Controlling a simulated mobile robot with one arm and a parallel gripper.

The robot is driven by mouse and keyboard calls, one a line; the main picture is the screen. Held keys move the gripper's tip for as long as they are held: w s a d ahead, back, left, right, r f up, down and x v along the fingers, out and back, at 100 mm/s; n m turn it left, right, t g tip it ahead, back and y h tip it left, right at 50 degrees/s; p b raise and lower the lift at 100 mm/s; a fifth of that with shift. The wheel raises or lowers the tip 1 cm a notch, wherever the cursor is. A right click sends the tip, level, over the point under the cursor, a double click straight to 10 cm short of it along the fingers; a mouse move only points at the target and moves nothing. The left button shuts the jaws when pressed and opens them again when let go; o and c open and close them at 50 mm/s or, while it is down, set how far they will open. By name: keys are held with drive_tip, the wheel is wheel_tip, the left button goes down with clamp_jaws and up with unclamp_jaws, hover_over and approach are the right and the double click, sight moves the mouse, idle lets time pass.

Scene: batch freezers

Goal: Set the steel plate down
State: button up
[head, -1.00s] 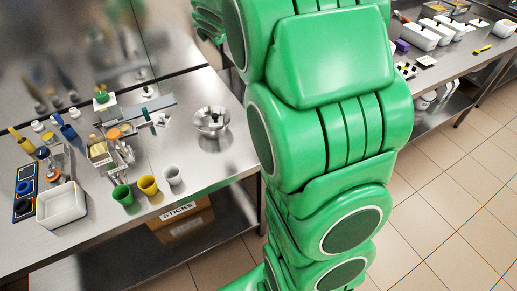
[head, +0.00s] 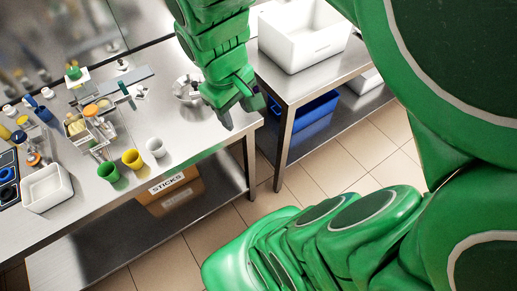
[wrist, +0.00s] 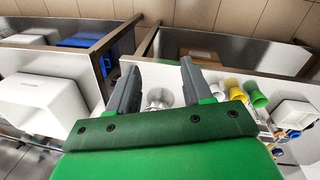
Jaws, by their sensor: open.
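My gripper (head: 242,110) is open, with nothing seen between its fingers. In the head view it is over the front right corner of the left steel table, just right of a round shiny steel dish (head: 186,90). The dish stands on that table and my gripper partly covers it. In the wrist view, my two fingers (wrist: 158,66) are spread and the dish (wrist: 158,98) shows between them, farther off. I cannot tell whether this dish is the steel plate; no other plate is clearly seen.
Green (head: 108,172), yellow (head: 132,159) and white (head: 156,147) cups stand along the table's front edge, with a white tub (head: 47,188) at left. A second table at right holds a white bin (head: 305,40). A gap separates the tables. A sticks box (head: 170,190) is below.

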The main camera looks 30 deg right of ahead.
drive_tip(key=s+a+m+g+y, duration=0.1)
drive_tip(key=s+a, duration=0.3)
drive_tip(key=s, duration=0.6)
drive_tip(key=shift+a+m+g+y, duration=0.3)
drive_tip(key=shift+m+g, duration=0.2)
drive_tip(key=shift+m, duration=0.4)
drive_tip(key=shift+s+f, duration=0.1)
